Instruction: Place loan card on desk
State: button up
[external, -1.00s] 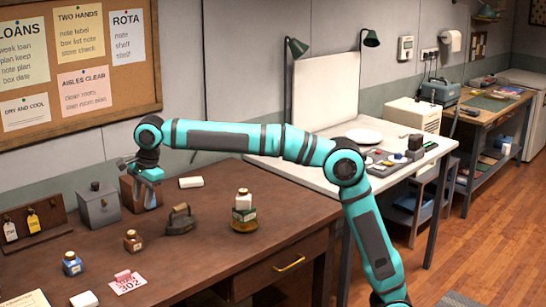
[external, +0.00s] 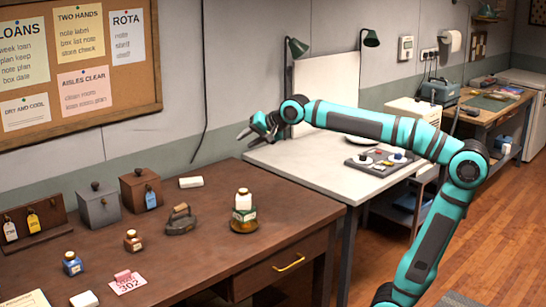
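A pink card marked 302 (external: 130,287) lies flat near the front of the brown desk (external: 210,270). A small pink block (external: 122,276) sits on its upper edge. I cannot tell for sure that this is the loan card. My gripper (external: 246,138) is raised near the corner of the white table, well away from the card. A blue tag (external: 151,200) hangs on the front of a brown wooden box (external: 139,185) at the back of the desk.
A grey box (external: 98,207), a flat iron (external: 180,221), a bottle on a round base (external: 243,208), two ink bottles and white blocks stand on the desk. A tag rack (external: 32,228) is at left. The desk's front right is clear.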

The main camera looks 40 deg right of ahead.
jog(key=s+d+f+n+t+h, duration=0.2)
jog(key=s+d+n+t, duration=0.1)
jog(key=s+d, duration=0.6)
jog(key=s+d+f+n+t+h, duration=0.1)
jog(key=s+d+f+n+t, duration=0.2)
jog(key=s+d, duration=0.7)
jog(key=shift+s+d+f+n+t+h, duration=0.3)
jog(key=shift+d+f+n+t+h, duration=0.15)
jog(key=shift+t, duration=0.35)
jog(key=shift+r, duration=0.1)
